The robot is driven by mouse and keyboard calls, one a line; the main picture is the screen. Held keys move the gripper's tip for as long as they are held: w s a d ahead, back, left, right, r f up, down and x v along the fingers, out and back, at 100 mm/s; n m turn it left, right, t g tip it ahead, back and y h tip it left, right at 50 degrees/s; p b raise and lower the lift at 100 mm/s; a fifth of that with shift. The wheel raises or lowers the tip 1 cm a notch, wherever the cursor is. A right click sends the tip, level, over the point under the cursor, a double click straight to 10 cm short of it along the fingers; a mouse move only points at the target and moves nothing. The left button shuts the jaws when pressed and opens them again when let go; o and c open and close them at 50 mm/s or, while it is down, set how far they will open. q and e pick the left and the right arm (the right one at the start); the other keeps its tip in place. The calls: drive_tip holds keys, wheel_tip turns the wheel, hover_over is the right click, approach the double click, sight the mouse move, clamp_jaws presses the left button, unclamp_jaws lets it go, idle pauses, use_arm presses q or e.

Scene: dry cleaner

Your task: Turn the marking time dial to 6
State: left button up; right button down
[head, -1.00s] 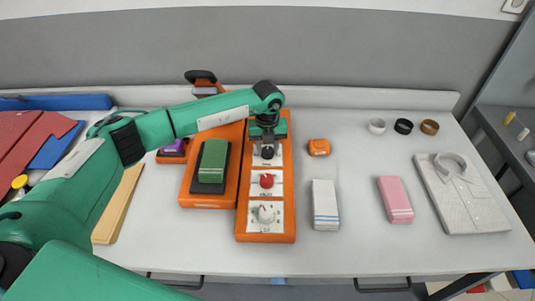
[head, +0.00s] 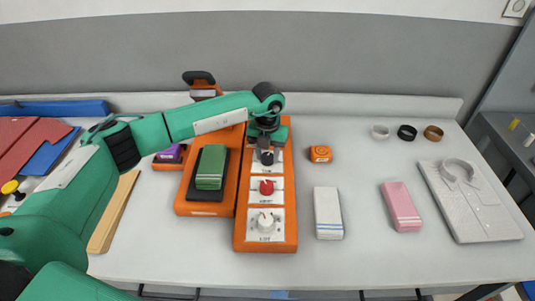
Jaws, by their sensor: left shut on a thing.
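An orange control panel (head: 237,232) on the table carries three dials in a column on white plates. The black dial (head: 267,158) is at the top, the red dial (head: 266,187) in the middle, and the white dial (head: 265,222) nearest me. The dial labels are too small to read surely, so I cannot tell which is the marking time dial. My left gripper (head: 267,149) points down over the top plate and is shut on the black dial. The gripper and wrist partly cover this dial, and its setting cannot be read. My right gripper is out of view.
An orange press with a green block (head: 211,166) stands left of the panel. The table's front middle is clear.

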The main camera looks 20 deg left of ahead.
use_arm(q)
drive_tip(key=o, duration=1)
drive_tip(key=shift+r, duration=0.1)
